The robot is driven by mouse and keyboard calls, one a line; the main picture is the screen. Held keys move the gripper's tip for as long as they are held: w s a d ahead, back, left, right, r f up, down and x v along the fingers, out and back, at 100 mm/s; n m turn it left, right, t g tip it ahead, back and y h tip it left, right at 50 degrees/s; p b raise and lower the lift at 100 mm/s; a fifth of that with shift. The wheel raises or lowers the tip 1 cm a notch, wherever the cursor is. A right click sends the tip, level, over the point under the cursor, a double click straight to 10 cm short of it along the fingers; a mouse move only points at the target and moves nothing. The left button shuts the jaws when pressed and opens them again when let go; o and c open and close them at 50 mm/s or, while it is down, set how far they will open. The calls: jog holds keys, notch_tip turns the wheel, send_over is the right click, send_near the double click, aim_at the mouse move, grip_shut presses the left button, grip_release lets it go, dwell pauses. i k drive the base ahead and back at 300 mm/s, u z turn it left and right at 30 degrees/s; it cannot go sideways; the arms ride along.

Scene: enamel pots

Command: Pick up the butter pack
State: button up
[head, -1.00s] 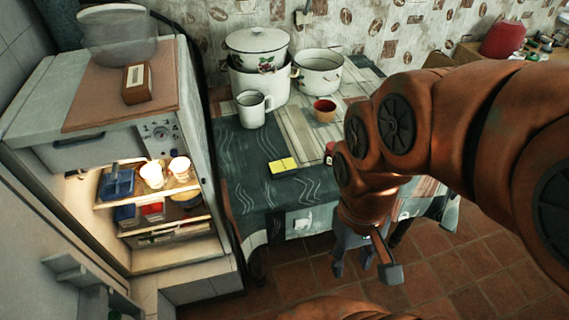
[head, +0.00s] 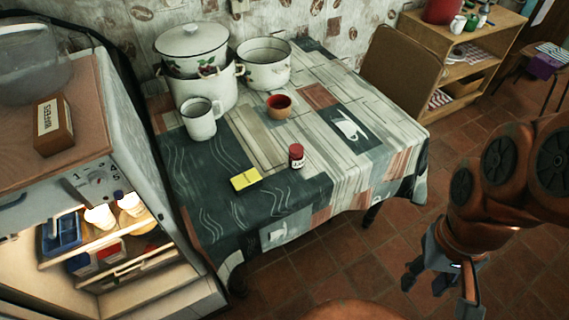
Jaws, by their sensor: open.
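A small flat yellow pack (head: 245,179), which looks like the butter pack, lies on the dark part of the patterned tablecloth (head: 310,189), near the table's front left. Nothing covers it. My gripper (head: 424,284) hangs at the lower right, beyond the table's front right edge, with the floor behind it. Its dark fingers are apart with nothing between them. It is well to the right of the yellow pack and does not touch it.
A small red-capped jar (head: 296,157) stands right of the pack. Behind are a white mug (head: 201,119), a red-brown cup (head: 279,105) and enamel pots (head: 264,66). An open lit fridge (head: 100,240) with a brown box (head: 52,125) on top stands left. A chair (head: 402,68) is behind.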

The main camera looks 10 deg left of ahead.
aim_at(247, 181)
jog(key=z, duration=0.05)
jog(key=k, duration=1.05)
jog(key=u, duration=1.55)
jog(key=i, duration=0.5)
